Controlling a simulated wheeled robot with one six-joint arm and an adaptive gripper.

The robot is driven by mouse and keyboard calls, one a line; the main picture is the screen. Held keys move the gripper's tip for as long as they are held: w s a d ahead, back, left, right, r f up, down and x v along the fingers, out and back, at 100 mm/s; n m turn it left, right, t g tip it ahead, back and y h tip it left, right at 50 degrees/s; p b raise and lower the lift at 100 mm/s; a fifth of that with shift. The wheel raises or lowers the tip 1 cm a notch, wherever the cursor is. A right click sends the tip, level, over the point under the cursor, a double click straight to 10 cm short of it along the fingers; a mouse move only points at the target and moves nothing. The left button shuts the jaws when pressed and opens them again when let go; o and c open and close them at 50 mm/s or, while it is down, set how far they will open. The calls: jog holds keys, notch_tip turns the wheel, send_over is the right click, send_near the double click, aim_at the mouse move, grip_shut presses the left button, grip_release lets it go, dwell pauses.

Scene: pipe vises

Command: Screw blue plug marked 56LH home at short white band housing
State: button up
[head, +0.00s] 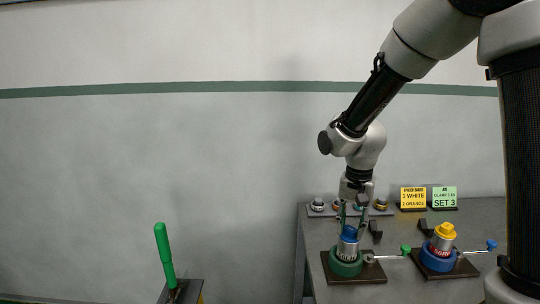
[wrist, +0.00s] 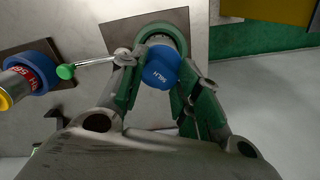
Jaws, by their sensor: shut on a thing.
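The blue plug (head: 349,232) sits on top of a silvery housing (head: 347,250) held upright in a green round vise (head: 346,264) on a dark plate. In the wrist view the plug's blue face (wrist: 161,66) carries white lettering that looks like 56LH. My gripper (head: 351,229) points down over this housing, and its green-padded fingers (wrist: 160,76) are shut on the plug from both sides. The plug hides most of the housing in the wrist view. I cannot make out a white band or the thread.
To the right, a second housing with a yellow cap (head: 445,230) stands in a blue vise (head: 438,258). A green-knobbed handle (head: 405,249) lies between the vises. Several small parts sit on a rack (head: 325,210) behind. Yellow (head: 413,198) and green (head: 444,196) signs stand at the back.

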jog(key=n, duration=0.5)
jog(key=shift+n, duration=0.3)
jog(key=n, duration=0.4)
jog(key=shift+n, duration=0.3)
jog(key=n, duration=0.5)
jog(key=o, duration=0.6)
jog(key=shift+n, duration=0.9)
jog(key=shift+c, duration=0.2)
grip_shut()
